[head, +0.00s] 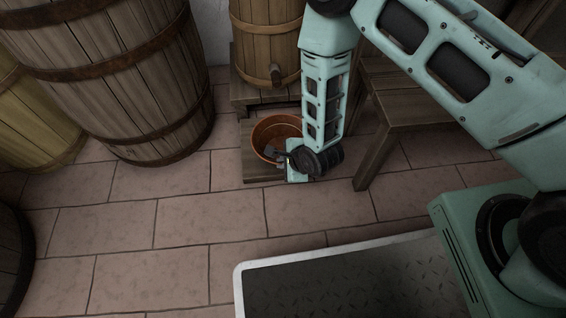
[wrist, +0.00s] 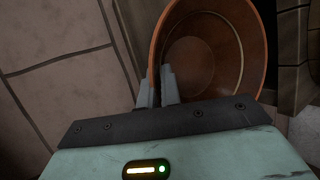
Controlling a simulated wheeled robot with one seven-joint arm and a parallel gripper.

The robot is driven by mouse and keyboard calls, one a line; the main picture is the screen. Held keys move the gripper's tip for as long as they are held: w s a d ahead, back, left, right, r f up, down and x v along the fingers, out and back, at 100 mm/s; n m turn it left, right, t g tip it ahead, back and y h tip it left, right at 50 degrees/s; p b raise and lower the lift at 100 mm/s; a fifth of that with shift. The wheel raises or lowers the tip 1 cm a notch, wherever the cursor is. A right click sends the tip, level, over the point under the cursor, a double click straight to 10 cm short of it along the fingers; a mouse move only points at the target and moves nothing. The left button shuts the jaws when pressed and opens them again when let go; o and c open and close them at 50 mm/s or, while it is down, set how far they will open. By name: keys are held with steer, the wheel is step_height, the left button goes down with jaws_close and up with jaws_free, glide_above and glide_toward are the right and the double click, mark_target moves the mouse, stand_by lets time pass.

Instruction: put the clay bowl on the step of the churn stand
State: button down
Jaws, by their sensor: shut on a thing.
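The clay bowl (head: 272,128) is orange-brown and round, and in the head view it appears on or just above the low wooden step (head: 262,178) of the churn stand. I cannot tell whether its base touches the step. My gripper (head: 283,160) is at the bowl's near rim, shut on its wall. In the wrist view the two fingers of my gripper (wrist: 157,88) pinch the rim of the bowl (wrist: 205,55), whose empty inside faces the camera. The wooden churn (head: 266,45) stands on the upper part of the stand, behind the bowl. My forearm hides the bowl's right side.
A large barrel (head: 130,85) stands left of the stand, with a yellowish barrel (head: 35,120) farther left. A wooden bench (head: 420,110) is to the right. Tiled floor (head: 180,220) lies clear in front of the step.

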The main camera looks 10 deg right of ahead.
steer(key=shift+f, duration=0.1)
steer(key=c, duration=1.6)
jaws_free()
